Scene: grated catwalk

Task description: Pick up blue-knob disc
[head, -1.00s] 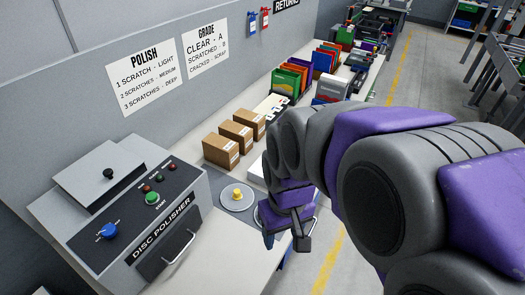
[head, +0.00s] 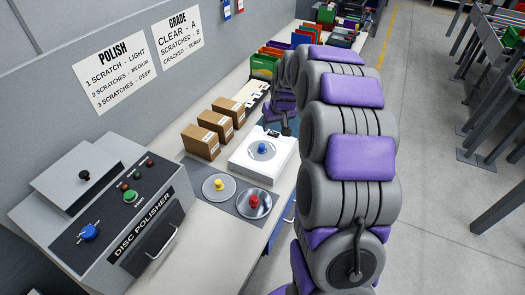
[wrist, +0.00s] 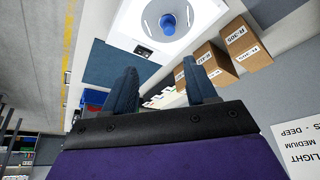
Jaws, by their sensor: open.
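The blue-knob disc (head: 263,150) is a grey disc with a blue knob, resting on a white square device (head: 246,168) on the bench. In the wrist view its blue knob (wrist: 167,21) and disc show at the top, beyond the fingertips. My gripper (wrist: 158,82) is open and empty, its two dark blue fingers apart. In the head view my gripper (head: 287,128) is at the far side of the white device, partly hidden by my arm, and apart from the disc.
A yellow-knob disc (head: 218,185) and a red-knob disc (head: 254,203) lie on a grey mat nearer the disc polisher (head: 100,215). Several cardboard boxes (head: 201,141) stand left of the white device. Coloured cases (head: 264,66) stand farther back.

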